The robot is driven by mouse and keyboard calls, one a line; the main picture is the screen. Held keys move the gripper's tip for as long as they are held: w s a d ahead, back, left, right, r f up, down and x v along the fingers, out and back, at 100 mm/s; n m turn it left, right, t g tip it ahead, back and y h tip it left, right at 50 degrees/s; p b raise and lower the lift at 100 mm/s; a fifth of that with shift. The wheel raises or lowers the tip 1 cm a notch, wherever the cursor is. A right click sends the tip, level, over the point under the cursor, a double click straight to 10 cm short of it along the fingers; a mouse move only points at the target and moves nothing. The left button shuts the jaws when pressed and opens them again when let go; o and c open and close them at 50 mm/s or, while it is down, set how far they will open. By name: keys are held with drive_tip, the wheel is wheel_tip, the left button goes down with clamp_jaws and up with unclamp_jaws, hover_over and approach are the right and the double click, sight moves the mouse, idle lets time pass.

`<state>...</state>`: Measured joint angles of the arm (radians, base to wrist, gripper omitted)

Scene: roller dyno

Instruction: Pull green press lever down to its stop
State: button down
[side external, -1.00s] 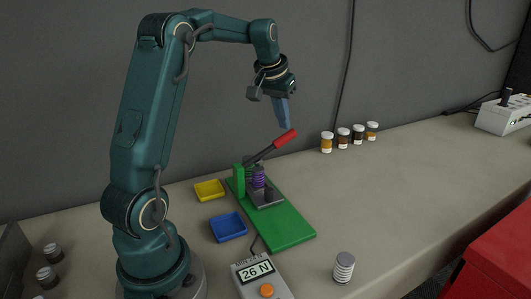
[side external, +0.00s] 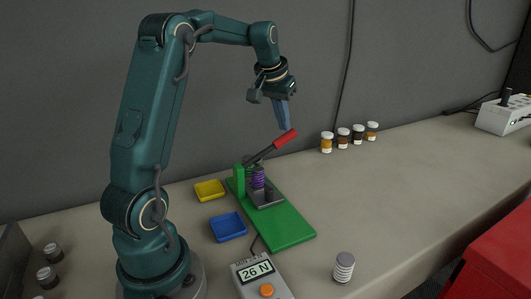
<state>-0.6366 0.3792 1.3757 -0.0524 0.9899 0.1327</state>
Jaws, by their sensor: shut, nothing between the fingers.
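The press (side external: 270,215) has a green base plate and post, with a purple spring and a dark block under its lever. The lever (side external: 272,149) has a dark shaft and a red grip, and it slants up to the right. My gripper (side external: 284,127) is shut and empty, pointing down. Its blue fingertips are just above the red grip in the picture; I cannot tell whether they touch it. A grey force meter (side external: 262,276) with an orange button reads 26 N and is cabled to the press.
A yellow tray (side external: 209,190) and a blue tray (side external: 228,227) lie left of the press. A ribbed metal cylinder (side external: 344,267) stands at the front right. Several small jars (side external: 343,138) stand by the wall. The bench to the right is mostly clear.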

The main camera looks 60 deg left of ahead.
sight(284, 136)
drive_tip(key=shift+w+f, duration=0.15)
drive_tip(key=shift+f, duration=1.65)
drive_tip(key=shift+w+f, duration=0.1)
drive_tip(key=shift+f, duration=1.5)
drive_tip(key=shift+w+r, duration=0.1)
drive_tip(key=shift+r, duration=5)
